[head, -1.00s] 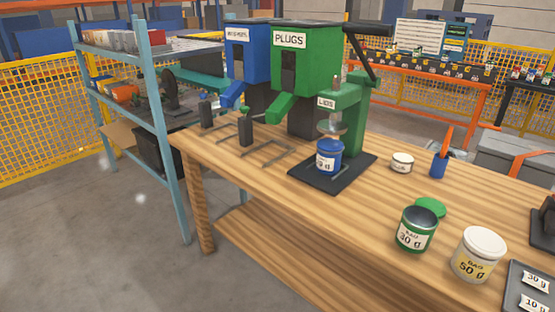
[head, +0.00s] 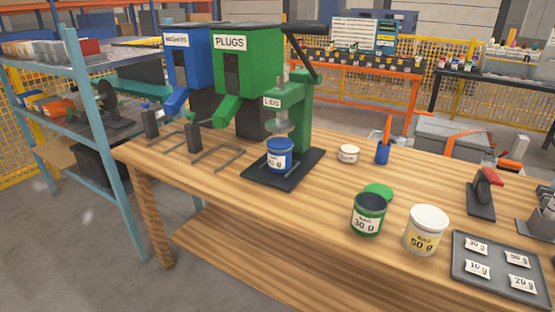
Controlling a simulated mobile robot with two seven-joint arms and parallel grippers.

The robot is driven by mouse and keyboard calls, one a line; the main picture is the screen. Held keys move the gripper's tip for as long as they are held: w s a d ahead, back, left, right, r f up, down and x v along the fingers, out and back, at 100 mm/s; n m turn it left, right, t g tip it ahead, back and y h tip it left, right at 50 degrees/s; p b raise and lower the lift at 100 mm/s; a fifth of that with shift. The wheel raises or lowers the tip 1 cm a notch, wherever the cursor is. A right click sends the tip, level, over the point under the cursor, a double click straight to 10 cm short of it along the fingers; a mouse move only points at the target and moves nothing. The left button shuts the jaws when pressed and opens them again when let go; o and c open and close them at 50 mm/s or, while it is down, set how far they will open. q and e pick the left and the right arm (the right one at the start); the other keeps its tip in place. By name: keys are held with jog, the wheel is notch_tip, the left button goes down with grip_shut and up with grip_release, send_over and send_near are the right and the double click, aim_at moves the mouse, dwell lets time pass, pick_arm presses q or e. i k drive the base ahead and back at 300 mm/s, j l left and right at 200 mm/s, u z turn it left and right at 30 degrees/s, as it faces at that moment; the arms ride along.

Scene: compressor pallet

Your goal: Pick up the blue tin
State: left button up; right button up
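The blue tin (head: 279,155) stands upright on the black base plate (head: 262,177) of the green press (head: 300,112) labelled LIDS. It has a white label that is only partly readable. Neither of my grippers is in the head view.
A green tin (head: 368,215) with its green lid (head: 378,192) beside it, a white tub (head: 426,230) and a label tray (head: 497,266) stand right of the press on the wooden bench. Green (head: 246,75) and blue (head: 188,65) dispensers stand behind left. Bench front is clear.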

aim_at(279, 162)
jog(key=i+j+z, duration=0.15)
jog(key=z, duration=0.7)
jog(key=i+j+z, duration=0.1)
jog(key=j+z, duration=0.15)
jog(key=i+j+z, duration=0.2)
jog(key=j, duration=0.25)
jog(key=j+z, duration=0.15)
jog(key=j, duration=0.6)
